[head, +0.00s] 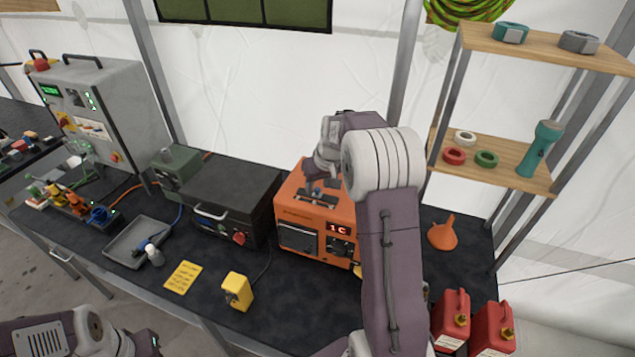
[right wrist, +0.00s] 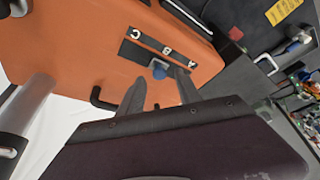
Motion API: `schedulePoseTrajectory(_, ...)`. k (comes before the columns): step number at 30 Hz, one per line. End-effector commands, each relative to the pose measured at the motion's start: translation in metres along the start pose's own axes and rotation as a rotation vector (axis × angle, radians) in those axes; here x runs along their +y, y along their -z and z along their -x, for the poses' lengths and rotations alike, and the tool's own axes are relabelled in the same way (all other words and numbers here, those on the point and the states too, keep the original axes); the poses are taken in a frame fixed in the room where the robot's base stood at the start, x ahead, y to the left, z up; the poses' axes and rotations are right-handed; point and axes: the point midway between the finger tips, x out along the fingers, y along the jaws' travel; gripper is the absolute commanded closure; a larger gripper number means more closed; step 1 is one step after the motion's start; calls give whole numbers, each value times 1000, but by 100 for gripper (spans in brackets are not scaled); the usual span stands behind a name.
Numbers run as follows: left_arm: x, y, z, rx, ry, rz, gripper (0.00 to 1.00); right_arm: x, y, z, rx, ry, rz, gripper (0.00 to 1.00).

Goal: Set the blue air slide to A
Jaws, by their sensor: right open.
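The orange machine (head: 318,222) stands on the dark bench, with a red display reading "1C" on its front. On its top is a black strip (right wrist: 148,40) lettered C, B and A.
A black handled box (head: 235,190) stands left of the orange machine. A yellow block (head: 237,290) and yellow card (head: 183,277) lie in front. An orange funnel (head: 443,233) is at the right. A black bent handle (right wrist: 100,98) rises near my right fingers.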

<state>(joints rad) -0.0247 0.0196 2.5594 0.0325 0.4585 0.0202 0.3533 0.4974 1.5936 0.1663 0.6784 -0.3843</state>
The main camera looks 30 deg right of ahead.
Motion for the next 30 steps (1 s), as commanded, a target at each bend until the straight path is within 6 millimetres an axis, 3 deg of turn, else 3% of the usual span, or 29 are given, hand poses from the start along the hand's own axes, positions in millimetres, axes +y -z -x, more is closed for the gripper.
schedulePoseTrajectory(10, 0, 0, 2, 0, 0, 0, 100, 0, 0, -9, 1, 0, 0, 59)
schedulePoseTrajectory(15, 0, 0, 2, 0, 0, 0, 100, 0, 0, -9, 1, 0, 0, 100)
schedulePoseTrajectory(30, 0, 0, 2, 0, 0, 0, 100, 0, 0, -9, 1, 0, 0, 100)
